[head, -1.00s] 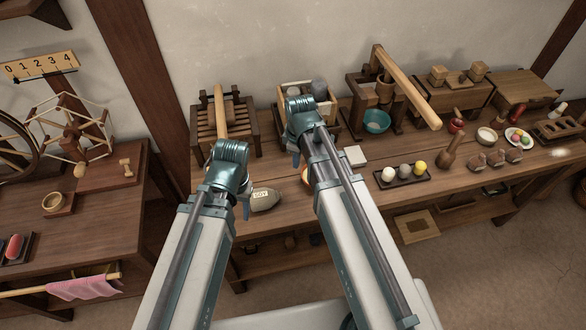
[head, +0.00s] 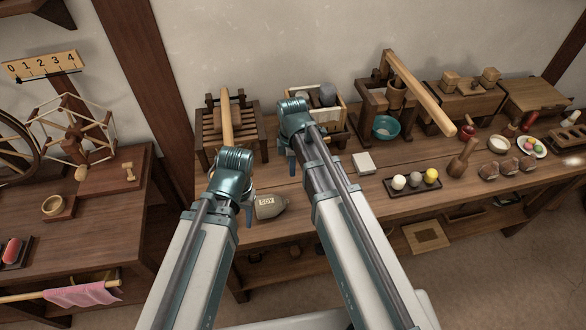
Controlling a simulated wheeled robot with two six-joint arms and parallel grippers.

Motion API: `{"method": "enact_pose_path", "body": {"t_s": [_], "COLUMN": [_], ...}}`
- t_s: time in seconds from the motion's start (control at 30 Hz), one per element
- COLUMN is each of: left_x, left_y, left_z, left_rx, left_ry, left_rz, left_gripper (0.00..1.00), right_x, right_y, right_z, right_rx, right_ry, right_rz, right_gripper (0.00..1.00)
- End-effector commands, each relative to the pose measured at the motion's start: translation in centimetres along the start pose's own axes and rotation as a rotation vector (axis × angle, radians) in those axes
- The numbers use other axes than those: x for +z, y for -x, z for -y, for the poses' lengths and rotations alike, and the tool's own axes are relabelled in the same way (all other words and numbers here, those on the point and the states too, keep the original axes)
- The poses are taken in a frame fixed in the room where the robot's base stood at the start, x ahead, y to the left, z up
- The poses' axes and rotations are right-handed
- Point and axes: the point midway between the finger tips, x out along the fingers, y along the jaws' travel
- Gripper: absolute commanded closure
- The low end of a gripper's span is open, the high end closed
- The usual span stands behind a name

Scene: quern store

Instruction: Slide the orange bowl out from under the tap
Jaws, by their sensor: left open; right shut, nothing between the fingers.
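No orange bowl shows in the head view now. A teal bowl (head: 386,127) sits at the foot of a wooden press (head: 372,100) with a long slanting beam. I cannot make out a tap. My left gripper (head: 248,210) hangs below its wrist, mostly hidden by my arm, beside a grey sack marked SOY (head: 271,207). It is open and holds nothing that I can see. My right gripper (head: 291,162) hangs over the bench behind its wrist, mostly hidden. It is shut and empty. My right forearm covers part of the bench.
The long bench (head: 335,192) carries a slatted press (head: 245,135), a crate (head: 333,125), a white block (head: 363,163), a tray of balls (head: 392,191) and a pestle (head: 462,160). A side table (head: 110,220) stands left. Bare bench lies around the white block.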

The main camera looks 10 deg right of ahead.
Motion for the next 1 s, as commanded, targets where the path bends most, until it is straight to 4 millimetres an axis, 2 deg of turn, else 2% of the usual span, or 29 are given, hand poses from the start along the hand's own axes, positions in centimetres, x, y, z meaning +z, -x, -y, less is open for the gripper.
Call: {"method": "enact_pose_path", "body": {"t_s": [0.03,0.53,0.6,0.73,1.0], "left_x": [-0.1,-0.5,-0.4,-0.4,-0.4], "left_y": [-1.4,-8.2,-7.2,-7.2,-7.2], "left_z": [-0.1,-0.8,-0.7,-0.7,-0.7], "left_rx": [0.000,0.000,0.000,0.000,0.000], "left_ry": [0.000,-0.001,-0.001,-0.001,-0.001], "left_rz": [0.000,0.000,0.000,0.000,0.000], "left_gripper": [0.50,0.50,0.50,0.50,0.50], "right_x": [0.0,0.0,1.7,3.4,4.0], "right_y": [-1.4,-8.2,-7.3,-7.2,-7.2], "right_z": [0.0,0.0,0.1,0.0,0.0], "right_rx": [0.000,0.000,0.000,0.000,0.000], "right_ry": [0.000,-0.001,-0.006,-0.004,0.000], "right_rz": [0.000,0.000,0.000,0.000,0.000], "right_gripper": [1.00,1.00,1.00,1.00,1.00]}}
